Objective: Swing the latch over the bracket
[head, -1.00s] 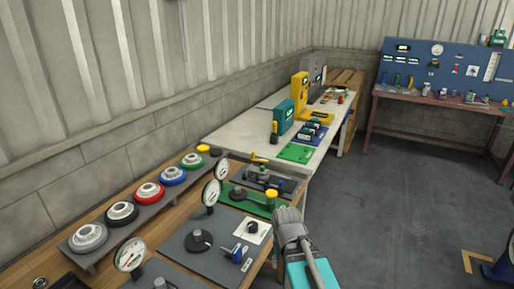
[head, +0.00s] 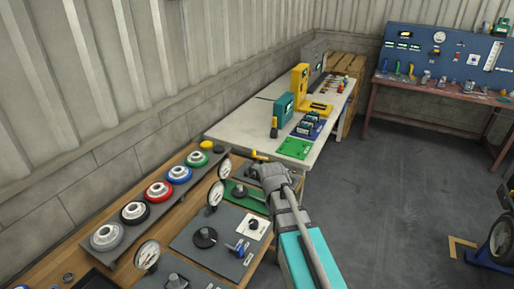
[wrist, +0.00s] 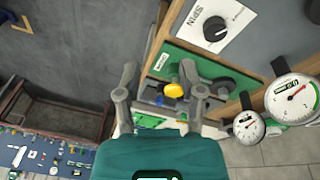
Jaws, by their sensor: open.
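A green plate (wrist: 172,60) on the bench carries a dark grey lever (wrist: 228,85) with a yellow knob (wrist: 174,90), which looks like the latch. My gripper (wrist: 163,85) is open in the wrist view. Its fingers straddle the yellow knob in the picture; I cannot tell whether they touch it. One finger hides the middle of the lever. I cannot make out the bracket clearly.
A dial plate (head: 205,235) with a knob and white card lies nearer. Upright gauges (head: 215,194) line the bench beside the plates. A shelf (head: 110,246) with coloured round parts runs along the wall.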

